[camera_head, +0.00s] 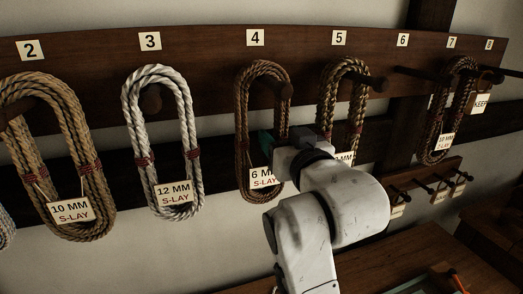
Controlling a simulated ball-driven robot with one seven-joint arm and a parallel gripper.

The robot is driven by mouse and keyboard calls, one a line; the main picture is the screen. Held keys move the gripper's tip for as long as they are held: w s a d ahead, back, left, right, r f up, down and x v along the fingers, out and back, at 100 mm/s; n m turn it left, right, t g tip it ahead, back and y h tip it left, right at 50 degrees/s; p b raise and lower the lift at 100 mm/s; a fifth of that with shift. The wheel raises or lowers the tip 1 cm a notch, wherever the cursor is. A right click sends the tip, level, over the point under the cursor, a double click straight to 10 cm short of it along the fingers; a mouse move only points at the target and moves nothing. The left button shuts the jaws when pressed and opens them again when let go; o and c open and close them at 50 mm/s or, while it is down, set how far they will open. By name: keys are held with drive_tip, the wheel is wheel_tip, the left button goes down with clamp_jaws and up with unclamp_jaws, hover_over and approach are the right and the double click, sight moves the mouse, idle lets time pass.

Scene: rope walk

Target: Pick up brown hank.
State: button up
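A brown rope hank (243,117) hangs on the peg under number 4 on the dark wooden rail. Its tag (262,177) reads "6 M…" and "S-LAY", partly covered by my gripper. My gripper (265,143) is at the hank's middle, with a teal finger over the loop's opening and right strand. The arm comes up from below right and hides the hank's lower right side. I cannot tell whether the fingers are apart or touch the rope.
A white hank (132,137) hangs at 3 and a tan hank (92,184) at 2. Dark brown hanks with reddish marks hang close by at 5 (325,101) and farther right at 7 (437,122). The peg (415,73) at 6 is bare. A wooden bench (405,262) lies below right.

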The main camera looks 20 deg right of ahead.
clamp_jaws()
idle(0.3)
drive_tip(key=shift+r, duration=0.1)
